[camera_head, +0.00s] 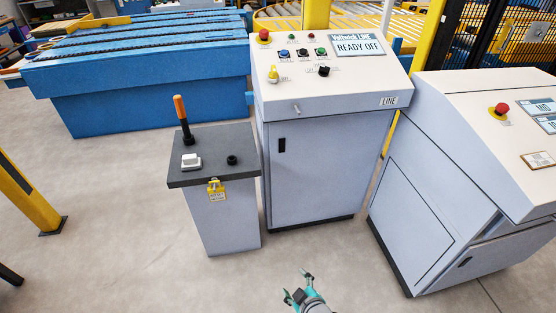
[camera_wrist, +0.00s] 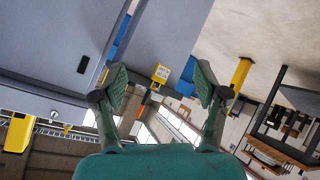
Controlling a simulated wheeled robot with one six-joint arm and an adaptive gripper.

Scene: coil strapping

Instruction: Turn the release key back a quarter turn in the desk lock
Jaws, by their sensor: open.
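The line desk (camera_head: 330,165) is a pale grey cabinet with a sloped white control panel. A small yellow key-like piece (camera_head: 273,75) stands at the panel's lower left; it looks like the release key in its lock, but is too small to read its angle. A black selector knob (camera_head: 323,71) sits to its right. A small metal peg (camera_head: 297,108) sticks out of the desk's front edge. My gripper (camera_head: 297,287) is open and empty, low in front of the desk, well away from the key. The wrist view shows its spread fingers (camera_wrist: 160,85) with nothing between them; the key is not seen there.
A grey pedestal (camera_head: 225,220) with an orange-handled lever (camera_head: 182,118) and a yellow tag (camera_head: 215,188) stands left of the desk. A second console (camera_head: 440,150) with a red button stands right. Blue machinery (camera_head: 150,85) is behind left. Floor in front is clear.

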